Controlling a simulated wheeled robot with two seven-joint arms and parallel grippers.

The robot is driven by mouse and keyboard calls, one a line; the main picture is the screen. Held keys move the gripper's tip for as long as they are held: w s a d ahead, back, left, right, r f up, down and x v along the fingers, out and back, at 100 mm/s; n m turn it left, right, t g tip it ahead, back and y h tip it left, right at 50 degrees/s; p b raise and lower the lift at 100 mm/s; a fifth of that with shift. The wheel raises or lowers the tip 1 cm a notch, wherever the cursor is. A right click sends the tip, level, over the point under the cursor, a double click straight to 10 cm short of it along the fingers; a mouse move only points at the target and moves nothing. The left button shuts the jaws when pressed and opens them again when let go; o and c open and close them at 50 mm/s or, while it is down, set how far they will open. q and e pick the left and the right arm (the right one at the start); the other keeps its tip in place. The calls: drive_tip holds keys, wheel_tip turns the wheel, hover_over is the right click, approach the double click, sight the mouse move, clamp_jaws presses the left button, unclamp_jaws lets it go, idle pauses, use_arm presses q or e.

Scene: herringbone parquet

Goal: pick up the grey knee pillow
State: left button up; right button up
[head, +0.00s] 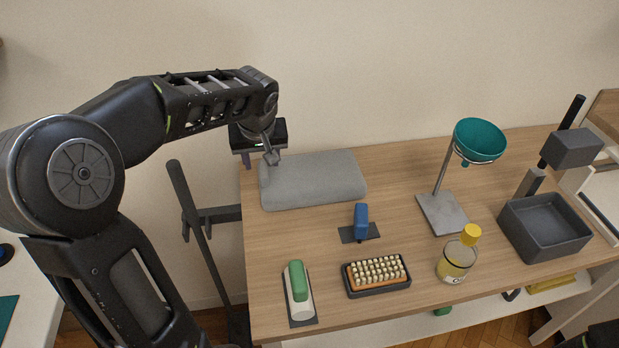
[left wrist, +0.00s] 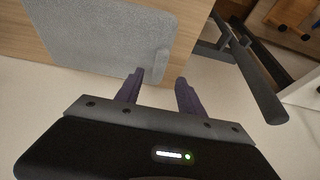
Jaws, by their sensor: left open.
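The grey knee pillow (head: 315,180) lies flat on the wooden table near its back left corner. It also fills the upper left of the left wrist view (left wrist: 110,35), with one end near my fingertips. My left gripper (head: 259,158) is over the table's back left corner, at the pillow's left end. The forearm and wrist hide part of the gripper in the head view.
On the table (head: 400,218) are a blue-handled item (head: 361,220), a green-topped item (head: 298,284), a cartridge-like tray (head: 378,288), a yellow-capped jar (head: 457,262), a teal funnel on a stand (head: 480,140) and a dark bin (head: 545,227). A dark post (head: 195,225) stands left of the table.

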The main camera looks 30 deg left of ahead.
sight(264, 171)
use_arm(q)
drive_tip(key=p+x, duration=0.1)
drive_tip(key=x, duration=0.4)
drive_tip(key=shift+w+f, duration=0.1)
drive_tip(key=shift+c, duration=0.5)
clamp_jaws()
idle(1.2)
